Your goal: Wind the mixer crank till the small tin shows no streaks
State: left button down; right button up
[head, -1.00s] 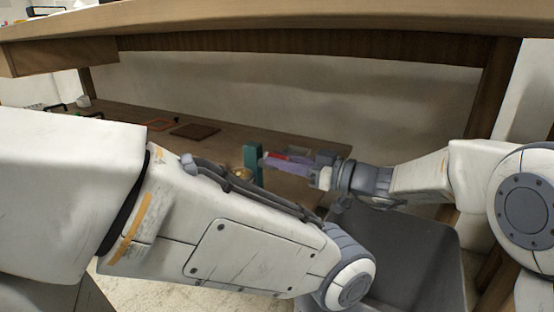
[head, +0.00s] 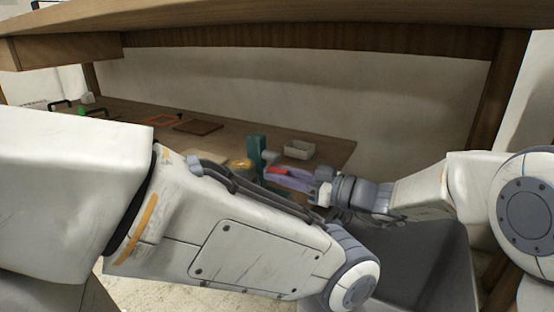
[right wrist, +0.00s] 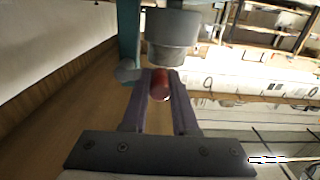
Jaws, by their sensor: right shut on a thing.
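The teal mixer stand (head: 256,152) rises from the lower shelf; part of it shows in the right wrist view (right wrist: 128,42). The red crank handle (head: 279,171) lies between the purple fingers of my right gripper (head: 287,178). In the right wrist view the red handle (right wrist: 160,84) sits between both fingers, which are shut on it. A grey cylinder (right wrist: 174,38) is just beyond it. A small yellowish thing (head: 240,164), perhaps the tin, is left of the stand, partly behind my left arm. Its contents cannot be made out. My left gripper is out of view.
A pale open box (head: 299,149) stands on the shelf (head: 328,150) behind the right gripper. A brown board (head: 198,126) and an orange frame (head: 163,119) lie farther left. The tabletop (head: 300,18) overhangs the shelf.

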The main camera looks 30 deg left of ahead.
jog(key=shift+w+f, duration=0.1)
jog(key=shift+f, duration=0.1)
jog(key=shift+w+f, duration=0.4)
jog(key=shift+f, duration=0.25)
jog(key=shift+w+f, duration=0.4)
jog(key=shift+f, duration=0.2)
jog(key=shift+w+f, duration=0.3)
jog(key=shift+w, duration=0.4)
jog(key=shift+w+f, duration=0.3)
jog(key=shift+w, duration=0.4)
jog(key=shift+w+d+r, duration=0.1)
jog(key=shift+w+d, duration=0.05)
jog(key=shift+w, duration=1.35)
